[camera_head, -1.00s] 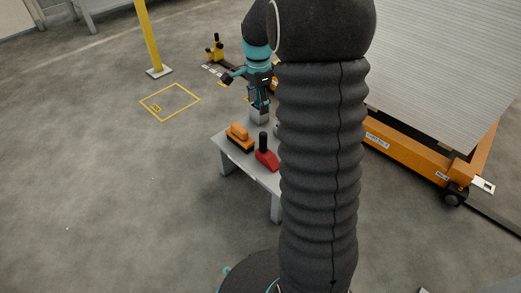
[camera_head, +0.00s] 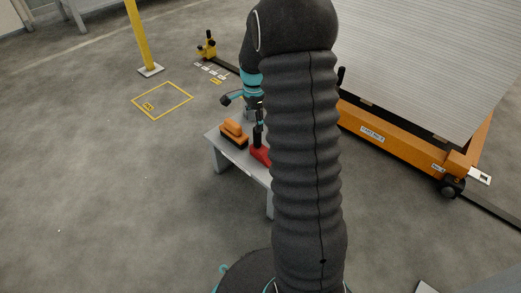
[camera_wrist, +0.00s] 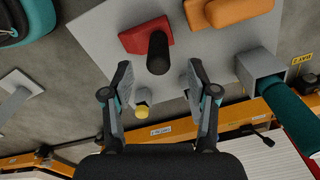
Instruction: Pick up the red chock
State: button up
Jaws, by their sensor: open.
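The red chock (camera_head: 258,153) sits on the small grey table, its black upright handle (camera_head: 257,135) partly hidden by my gripper and arm in the head view. In the wrist view the red chock (camera_wrist: 138,36) is near the top, with its black handle (camera_wrist: 158,52) pointing toward the camera. My gripper (camera_wrist: 159,76) is open and empty. The handle's end lies just ahead of the gap between the two fingertips, apart from both fingers.
An orange block with a dark base (camera_head: 234,132) stands beside the chock. A grey holder (camera_wrist: 258,66) with a teal cylinder (camera_wrist: 292,112) and a yellow-capped piece (camera_wrist: 142,110) are close to the fingers. An orange cart (camera_head: 395,140) stands at right.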

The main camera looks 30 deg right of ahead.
jog(key=f, duration=0.3)
jog(key=f+b, duration=0.1)
jog(key=shift+s+d+f, duration=0.15)
jog(key=shift+d+f, duration=0.1)
jog(key=shift+f, duration=0.15)
grip_shut()
jog(key=shift+r, duration=0.1)
